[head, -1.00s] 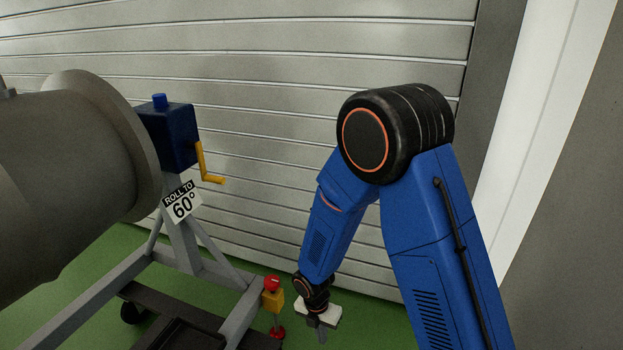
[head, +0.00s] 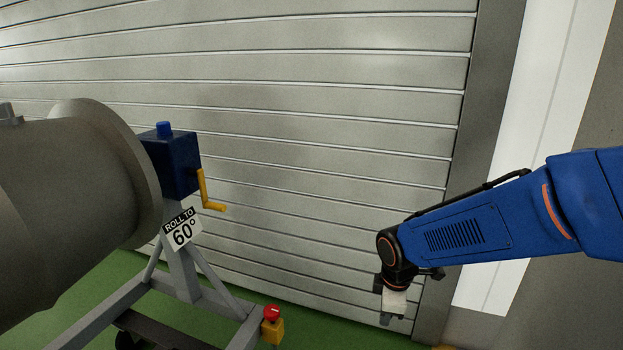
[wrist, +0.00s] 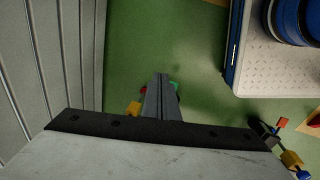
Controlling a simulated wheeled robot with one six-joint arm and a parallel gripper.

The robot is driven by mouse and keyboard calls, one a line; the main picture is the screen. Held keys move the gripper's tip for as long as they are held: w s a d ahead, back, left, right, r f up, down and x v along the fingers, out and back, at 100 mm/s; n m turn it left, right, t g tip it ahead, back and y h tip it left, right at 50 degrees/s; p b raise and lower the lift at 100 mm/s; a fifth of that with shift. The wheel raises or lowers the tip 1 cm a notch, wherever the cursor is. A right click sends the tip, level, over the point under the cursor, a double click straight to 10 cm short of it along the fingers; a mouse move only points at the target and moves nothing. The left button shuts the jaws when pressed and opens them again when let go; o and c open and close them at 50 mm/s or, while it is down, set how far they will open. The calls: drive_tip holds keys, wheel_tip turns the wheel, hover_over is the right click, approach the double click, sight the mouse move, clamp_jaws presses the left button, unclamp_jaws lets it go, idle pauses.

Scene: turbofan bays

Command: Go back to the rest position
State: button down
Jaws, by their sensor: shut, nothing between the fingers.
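My gripper (head: 387,316) hangs pointing down at the end of my blue arm, right of centre in the head view. It is in front of the lower right of the shutter wall. Its jaws are shut and hold nothing. In the wrist view my gripper (wrist: 160,82) shows as closed grey fingers over green floor. The arm reaches in from the right edge of the head view.
A large grey engine cylinder (head: 65,190) rests on a stand (head: 180,270) at left, with a blue gearbox (head: 172,165), yellow crank (head: 207,192) and "ROLL TO 60°" sign (head: 182,229). A red-topped yellow stop post (head: 271,325) stands beside it. Shutter wall (head: 330,130) lies behind.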

drive_tip(key=s+d+r+m+t, duration=0.1)
drive_tip(key=s+d+r+m, duration=0.4)
drive_tip(key=s+r+m, duration=0.1)
drive_tip(key=s+d+r+m+t, duration=0.1)
drive_tip(key=s+d+r+m, duration=0.4)
drive_tip(key=s+r+m, duration=0.2)
drive_tip(key=s+m, duration=0.2)
drive_tip(key=s, duration=0.2)
drive_tip(key=shift+d+t, duration=0.35)
drive_tip(key=shift+t, duration=0.05)
